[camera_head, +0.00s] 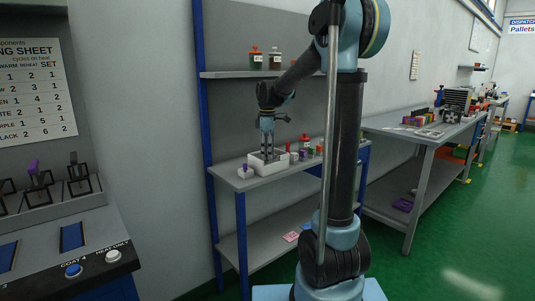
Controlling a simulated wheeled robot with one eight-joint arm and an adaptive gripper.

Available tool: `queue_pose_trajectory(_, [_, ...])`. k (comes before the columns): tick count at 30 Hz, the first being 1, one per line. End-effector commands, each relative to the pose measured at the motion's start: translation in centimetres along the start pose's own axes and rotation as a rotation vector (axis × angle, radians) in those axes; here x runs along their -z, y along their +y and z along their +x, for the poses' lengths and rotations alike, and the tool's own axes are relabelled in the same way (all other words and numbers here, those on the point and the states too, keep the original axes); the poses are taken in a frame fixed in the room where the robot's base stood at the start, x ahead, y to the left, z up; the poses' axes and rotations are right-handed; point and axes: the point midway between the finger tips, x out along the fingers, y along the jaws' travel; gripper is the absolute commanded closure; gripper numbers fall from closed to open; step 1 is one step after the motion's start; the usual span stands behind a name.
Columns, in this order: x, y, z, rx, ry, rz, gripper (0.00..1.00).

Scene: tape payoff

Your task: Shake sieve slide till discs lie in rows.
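My gripper (267,154) points down at a white open tray (268,170) on the grey bench at centre. Its fingertips are at or just inside the tray, partly hidden by the tray wall. The fingers are too small to show whether they are open, shut or holding something. I cannot make out a sieve slide or any discs. The tray's inside is mostly out of sight.
A small white piece with a purple top (245,171) stands left of the tray. Several small coloured containers (303,154) stand to its right. Jars (256,60) are on the shelf above. A console (75,262) is at left, another bench (418,136) at right.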

Motion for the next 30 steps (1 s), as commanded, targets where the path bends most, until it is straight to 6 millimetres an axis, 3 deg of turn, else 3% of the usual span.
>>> queue_pose_trajectory(8, [-0.3,0.2,0.0,0.0,-0.001,0.001,0.62])
queue_pose_trajectory(15, [-2.2,2.1,0.0,0.0,-0.001,0.004,0.62])
queue_pose_trajectory(30, [-1.9,1.8,-8.3,0.001,-0.001,0.0,0.62])
